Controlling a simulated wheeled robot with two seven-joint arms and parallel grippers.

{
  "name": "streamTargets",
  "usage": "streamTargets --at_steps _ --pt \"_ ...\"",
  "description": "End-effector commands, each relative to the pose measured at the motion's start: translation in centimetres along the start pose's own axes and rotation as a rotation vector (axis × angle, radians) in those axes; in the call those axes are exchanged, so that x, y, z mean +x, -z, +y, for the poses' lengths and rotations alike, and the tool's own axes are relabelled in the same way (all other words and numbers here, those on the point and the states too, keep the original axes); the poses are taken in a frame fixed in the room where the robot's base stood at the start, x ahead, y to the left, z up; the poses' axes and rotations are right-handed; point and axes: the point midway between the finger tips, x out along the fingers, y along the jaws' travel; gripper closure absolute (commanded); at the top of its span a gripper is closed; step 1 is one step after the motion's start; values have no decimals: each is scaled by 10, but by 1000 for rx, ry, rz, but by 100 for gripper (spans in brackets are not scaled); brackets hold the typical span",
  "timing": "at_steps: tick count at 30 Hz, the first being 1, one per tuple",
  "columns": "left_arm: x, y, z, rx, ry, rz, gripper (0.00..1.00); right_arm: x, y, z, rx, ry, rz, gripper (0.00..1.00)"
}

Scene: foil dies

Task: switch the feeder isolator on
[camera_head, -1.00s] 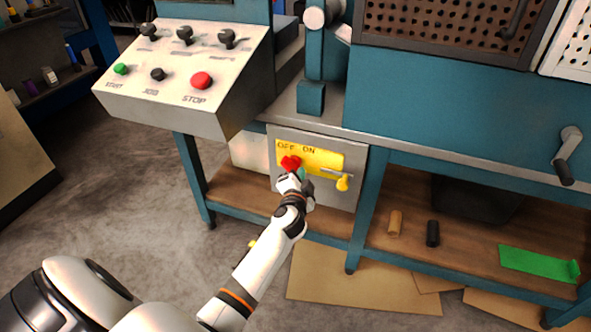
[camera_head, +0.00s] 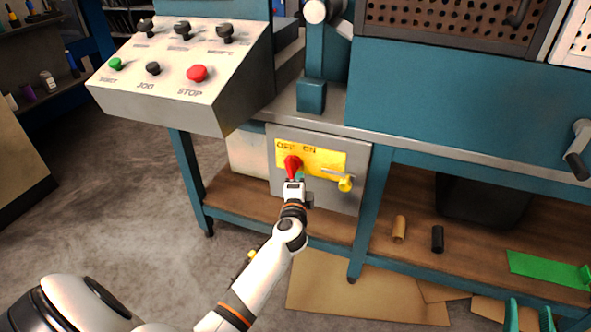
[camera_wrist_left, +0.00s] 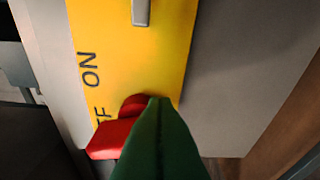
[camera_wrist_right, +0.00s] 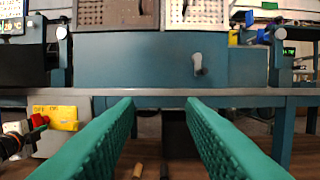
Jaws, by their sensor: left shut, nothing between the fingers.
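The feeder isolator is a grey box (camera_head: 360,160) with a yellow plate (camera_head: 328,160) marked OFF and ON, under the bench. Its red handle (camera_head: 291,163) points up toward the OFF mark; in the left wrist view the handle (camera_wrist_left: 110,138) lies beside the fingers, toward OFF. My left gripper (camera_head: 298,178) is at the handle's lower right, its green fingers (camera_wrist_left: 158,102) shut and empty. They hide part of the handle, and I cannot tell whether they touch it. My right gripper (camera_wrist_right: 159,103) is open and empty, its fingertips low at the right in the head view.
A yellow padlock-like piece (camera_head: 345,183) hangs by a grey hasp on the plate's right. A control panel (camera_head: 230,85) with START, JOG and STOP buttons juts out at upper left. The lower shelf holds a tan cylinder (camera_head: 399,228), a black cylinder (camera_head: 437,239) and a green piece (camera_head: 545,270).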

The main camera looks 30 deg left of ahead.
Motion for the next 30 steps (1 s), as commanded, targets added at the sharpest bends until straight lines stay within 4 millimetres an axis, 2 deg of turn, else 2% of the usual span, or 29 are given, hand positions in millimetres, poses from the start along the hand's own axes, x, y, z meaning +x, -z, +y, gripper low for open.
streamTargets --at_steps 12,30 --pt "1 4 -4 112 -28 2 100 -3 -37 6 9 -14 -258 64" --pt "1 4 -4 143 -36 2 100 -6 -49 7 12 -17 -331 64"
